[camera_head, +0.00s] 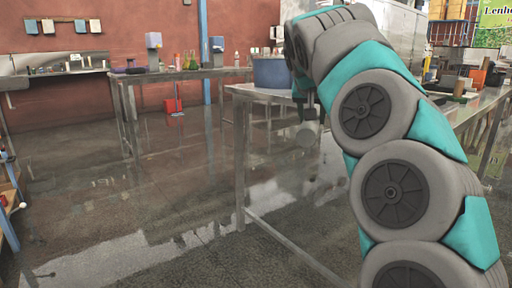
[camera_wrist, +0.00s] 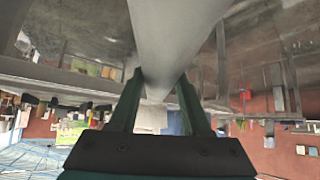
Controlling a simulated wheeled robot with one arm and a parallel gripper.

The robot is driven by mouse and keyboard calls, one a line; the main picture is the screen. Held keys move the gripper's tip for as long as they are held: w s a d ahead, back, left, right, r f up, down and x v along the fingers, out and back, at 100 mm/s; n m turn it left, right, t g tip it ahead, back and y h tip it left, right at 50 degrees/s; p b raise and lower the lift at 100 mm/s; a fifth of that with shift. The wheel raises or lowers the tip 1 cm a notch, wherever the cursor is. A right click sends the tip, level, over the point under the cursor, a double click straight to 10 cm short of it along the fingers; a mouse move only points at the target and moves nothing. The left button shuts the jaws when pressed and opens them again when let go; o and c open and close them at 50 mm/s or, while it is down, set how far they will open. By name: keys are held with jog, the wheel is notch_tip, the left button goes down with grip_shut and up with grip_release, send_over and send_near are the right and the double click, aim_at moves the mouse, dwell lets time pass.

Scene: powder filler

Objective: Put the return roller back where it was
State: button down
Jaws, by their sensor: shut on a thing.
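The return roller (camera_wrist: 178,35) is a smooth, light grey cylinder. In the wrist view it runs from the top edge down between the two green fingers of my gripper (camera_wrist: 159,88). My gripper is shut on it. In the head view my gripper (camera_head: 308,108) hangs beside the near metal table, mostly hidden by my arm. A small grey round shape below it (camera_head: 306,135) looks like the roller's end, seen nearly end-on. The roller appears held clear of the floor. I cannot make out the place it came from.
A blue tub (camera_head: 272,73) stands on the near metal table (camera_head: 243,91), close to my gripper. Bottles stand on a bench (camera_head: 150,76) behind. A red bucket (camera_head: 174,106) sits on the floor. The wet floor (camera_head: 120,205) at left is clear. My arm covers much of the right.

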notch_tip(320, 180, down, 28)
jog(key=w+a+n+y+p, duration=0.2)
jog(key=n+y, duration=0.1)
jog(key=n, duration=0.1)
jog(key=s+d+f, duration=0.2)
jog(key=s+f, duration=0.2)
jog(key=f, duration=0.4)
jog(key=shift+s+d+f+m, duration=0.25)
jog(key=shift+d+f+m, duration=0.05)
